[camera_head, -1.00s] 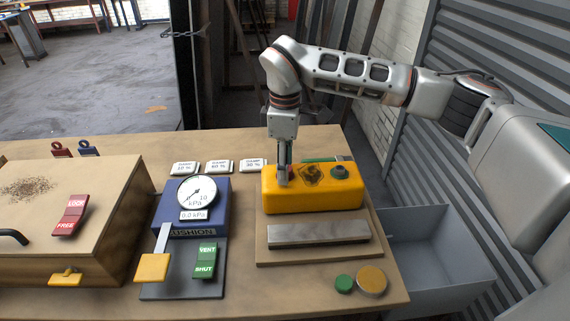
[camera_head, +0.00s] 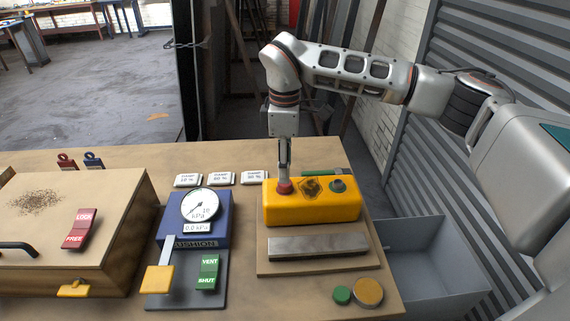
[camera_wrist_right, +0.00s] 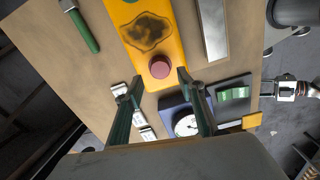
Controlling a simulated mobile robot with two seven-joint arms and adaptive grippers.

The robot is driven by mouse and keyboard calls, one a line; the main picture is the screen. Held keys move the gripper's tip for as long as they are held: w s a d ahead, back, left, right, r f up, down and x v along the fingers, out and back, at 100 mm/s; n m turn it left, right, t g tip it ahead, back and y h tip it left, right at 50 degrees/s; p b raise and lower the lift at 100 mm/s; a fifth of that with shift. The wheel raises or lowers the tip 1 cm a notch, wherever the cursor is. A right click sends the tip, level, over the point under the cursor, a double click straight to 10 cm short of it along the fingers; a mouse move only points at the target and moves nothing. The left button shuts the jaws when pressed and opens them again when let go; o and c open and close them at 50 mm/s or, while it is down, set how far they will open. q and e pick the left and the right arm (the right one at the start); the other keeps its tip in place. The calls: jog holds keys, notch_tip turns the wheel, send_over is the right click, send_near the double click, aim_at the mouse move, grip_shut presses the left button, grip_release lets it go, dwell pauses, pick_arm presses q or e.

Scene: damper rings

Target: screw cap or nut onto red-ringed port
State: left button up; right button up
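The yellow block (camera_head: 313,207) stands on a tan board. A round red cap or knob (camera_head: 284,187) sits on its left port; it also shows in the wrist view as a red disc (camera_wrist_right: 159,67). Whether a separate red ring lies under it is hidden. The right port (camera_head: 338,186) carries a grey piece with a greenish ring. My right gripper (camera_head: 284,174) points down just above the red piece. In the wrist view its fingers (camera_wrist_right: 152,82) are spread and empty, the red piece showing beyond the gap. A white and black part at the right, perhaps my left gripper (camera_wrist_right: 288,88), is small.
A green disc (camera_head: 342,295) and a tan disc (camera_head: 369,292) lie at the front right. A grey metal bar (camera_head: 317,246) lies before the block. The blue gauge box (camera_head: 202,228) stands left, and a grey bin (camera_head: 440,255) is right of the table.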

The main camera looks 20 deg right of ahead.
jog(key=n, duration=0.3)
jog(key=shift+r+n, duration=0.1)
jog(key=shift+n, duration=0.3)
jog(key=n+p, duration=0.1)
jog(key=n, duration=0.4)
jog(key=shift+a, duration=0.1)
jog(key=n, duration=0.4)
jog(key=shift+n+p, duration=0.3)
jog(key=shift+n, duration=0.1)
jog(key=n, duration=0.4)
jog(key=shift+n, duration=0.4)
jog(key=n+p, duration=0.1)
jog(key=n, duration=0.3)
jog(key=shift+n, duration=1.5)
jog(key=n, duration=0.4)
jog(key=n+p, duration=0.1)
jog(key=n, duration=0.1)
jog(key=shift+f+n, duration=0.25)
jog(key=shift+n, duration=0.05)
pick_arm(q)
jog(key=shift+s+a+r+g+y, duration=0.3)
jog(key=shift+s+a+r, duration=0.25)
jog(key=shift+a+r, duration=0.25)
pick_arm(e)
jog(key=n, duration=0.3)
jog(key=shift+f, duration=0.15)
